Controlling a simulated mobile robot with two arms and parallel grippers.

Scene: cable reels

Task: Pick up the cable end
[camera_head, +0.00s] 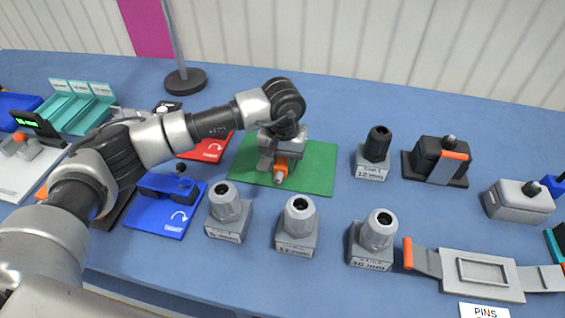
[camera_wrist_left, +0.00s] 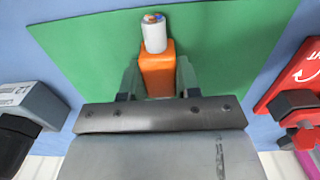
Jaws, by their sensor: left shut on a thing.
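The cable end (camera_head: 280,169) is an orange block with a light grey stub at its tip. It is at the green mat (camera_head: 318,168) in the middle of the table. In the left wrist view the cable end (camera_wrist_left: 157,68) points away from the gripper, with coloured wire tips showing at the stub's end. My left gripper (camera_head: 275,160) reaches down over the mat and is shut on the orange part, one finger on each side. In the left wrist view the fingers (camera_wrist_left: 158,80) flank the block. I cannot tell whether the cable end touches the mat. My right gripper is not in view.
Several grey sockets with dark holes stand in front of the mat, one of them the middle socket (camera_head: 298,222). A darker socket (camera_head: 375,150) stands right of it. A blue plate (camera_head: 166,212) and a red plate (camera_head: 212,150) lie left. Open blue table shows at the back right.

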